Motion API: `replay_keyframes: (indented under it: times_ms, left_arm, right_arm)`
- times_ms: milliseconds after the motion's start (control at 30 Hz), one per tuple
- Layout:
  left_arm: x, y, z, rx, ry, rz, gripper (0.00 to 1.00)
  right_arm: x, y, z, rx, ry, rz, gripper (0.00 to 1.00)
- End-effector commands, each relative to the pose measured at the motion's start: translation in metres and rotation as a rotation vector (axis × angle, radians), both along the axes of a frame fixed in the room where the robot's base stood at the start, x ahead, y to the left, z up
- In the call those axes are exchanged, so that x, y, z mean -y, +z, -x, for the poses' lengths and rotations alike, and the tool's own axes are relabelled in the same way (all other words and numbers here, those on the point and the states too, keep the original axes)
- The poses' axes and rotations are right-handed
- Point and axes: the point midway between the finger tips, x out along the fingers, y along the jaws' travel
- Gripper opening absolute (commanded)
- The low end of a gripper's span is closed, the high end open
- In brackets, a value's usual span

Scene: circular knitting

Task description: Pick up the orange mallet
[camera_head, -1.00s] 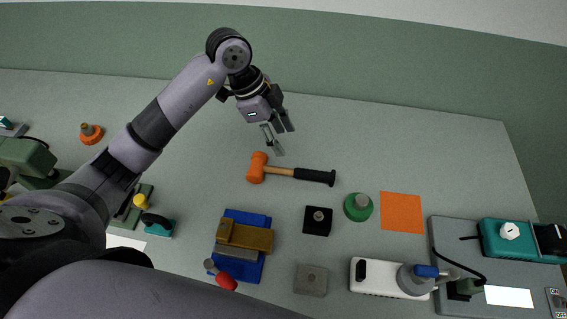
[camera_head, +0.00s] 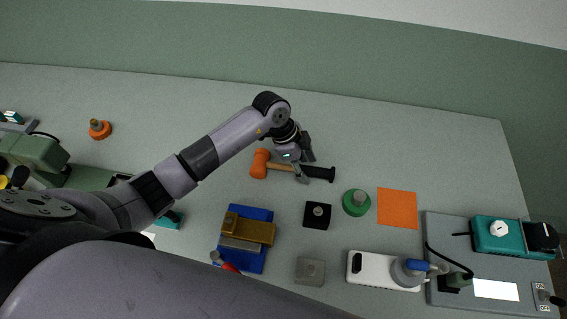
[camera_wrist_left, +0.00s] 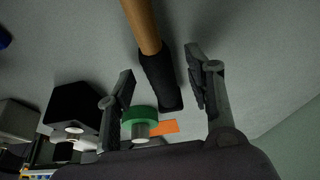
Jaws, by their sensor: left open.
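The orange mallet lies on the grey table in the head view, its orange head (camera_head: 260,164) to the left and its black grip (camera_head: 319,173) to the right. My left gripper (camera_head: 304,172) is over the handle, near where the wood meets the black grip. In the left wrist view my left gripper (camera_wrist_left: 160,83) is open, and the black grip (camera_wrist_left: 160,80) and wooden shaft (camera_wrist_left: 141,25) show between and beyond its fingers. I cannot tell whether the fingers touch the handle. My right gripper is not in view.
Near the mallet stand a black block (camera_head: 317,222), a green round piece (camera_head: 348,208) and an orange square (camera_head: 397,214). A blue fixture (camera_head: 258,261) lies nearer. A grey board (camera_head: 437,235) with a teal device (camera_head: 515,248) is at right. The table behind the mallet is clear.

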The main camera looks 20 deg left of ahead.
Motion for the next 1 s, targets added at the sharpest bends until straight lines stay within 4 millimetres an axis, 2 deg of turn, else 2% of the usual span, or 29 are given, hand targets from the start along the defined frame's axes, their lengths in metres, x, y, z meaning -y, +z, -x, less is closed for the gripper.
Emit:
replay_keyframes:
  times_ms: [300, 1000]
  left_arm:
    - [0.0014, -0.0047, -0.0004, 0.001, -0.001, -0.001, 0.47]
    - [0.0012, -0.0041, -0.0006, 0.002, 0.001, 0.000, 0.00]
  right_arm:
    - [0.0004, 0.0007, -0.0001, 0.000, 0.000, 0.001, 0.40]
    - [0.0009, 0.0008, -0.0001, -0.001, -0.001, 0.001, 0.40]
